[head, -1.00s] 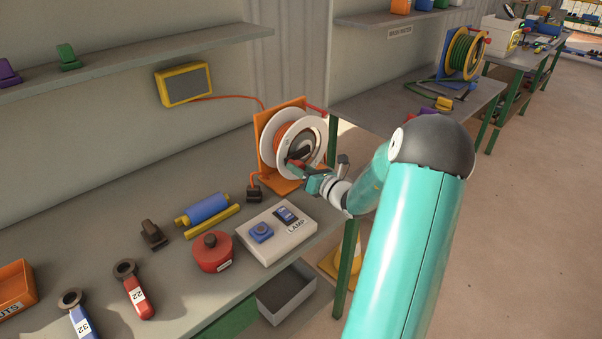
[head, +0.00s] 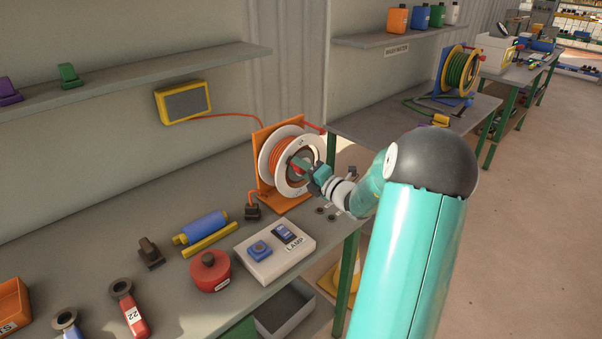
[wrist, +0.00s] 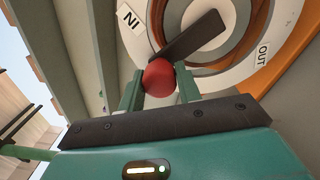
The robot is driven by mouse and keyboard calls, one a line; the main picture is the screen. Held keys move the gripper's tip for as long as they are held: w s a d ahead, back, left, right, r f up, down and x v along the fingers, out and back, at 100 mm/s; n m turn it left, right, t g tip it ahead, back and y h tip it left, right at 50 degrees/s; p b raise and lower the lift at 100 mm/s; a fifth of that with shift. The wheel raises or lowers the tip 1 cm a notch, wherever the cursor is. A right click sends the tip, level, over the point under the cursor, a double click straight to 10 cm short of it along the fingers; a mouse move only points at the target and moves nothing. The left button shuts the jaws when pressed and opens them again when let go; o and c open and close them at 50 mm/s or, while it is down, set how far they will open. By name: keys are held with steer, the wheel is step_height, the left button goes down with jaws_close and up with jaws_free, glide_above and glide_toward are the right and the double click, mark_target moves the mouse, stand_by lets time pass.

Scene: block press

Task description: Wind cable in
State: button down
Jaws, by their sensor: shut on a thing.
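The cable reel (head: 292,159) stands on the bench in an orange frame (head: 262,150). It has white flanges and orange cable wound between them. In the wrist view the reel face (wrist: 215,60) carries an IN label (wrist: 130,17) and an OUT label (wrist: 262,54). A dark crank arm (wrist: 190,37) ends in a red knob (wrist: 158,78). My gripper (head: 308,170) is at the front of the reel. In the wrist view my gripper's fingers (wrist: 160,90) are shut on the red knob, one on each side. The black plug (head: 252,211) hangs by the frame's foot on a short orange cable.
A LAMP switch box (head: 275,250), a red round pot (head: 209,271) and a blue roller (head: 205,227) lie on the bench in front of the reel. A yellow-framed lamp (head: 183,102) is on the wall, with an orange cable running to the reel. A green hose reel (head: 460,72) stands on the farther bench.

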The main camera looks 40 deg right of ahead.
steer(key=shift+d+r+m, duration=0.15)
steer(key=shift+d+m, duration=0.05)
steer(key=shift+m, duration=0.1)
steer(key=c, duration=1)
jaws_free()
steer(key=shift+o, duration=0.2)
steer(key=s, duration=1.3)
steer(key=shift+s+d+f, duration=0.2)
steer(key=shift+s+f, duration=0.05)
steer(key=shift+s, duration=0.15)
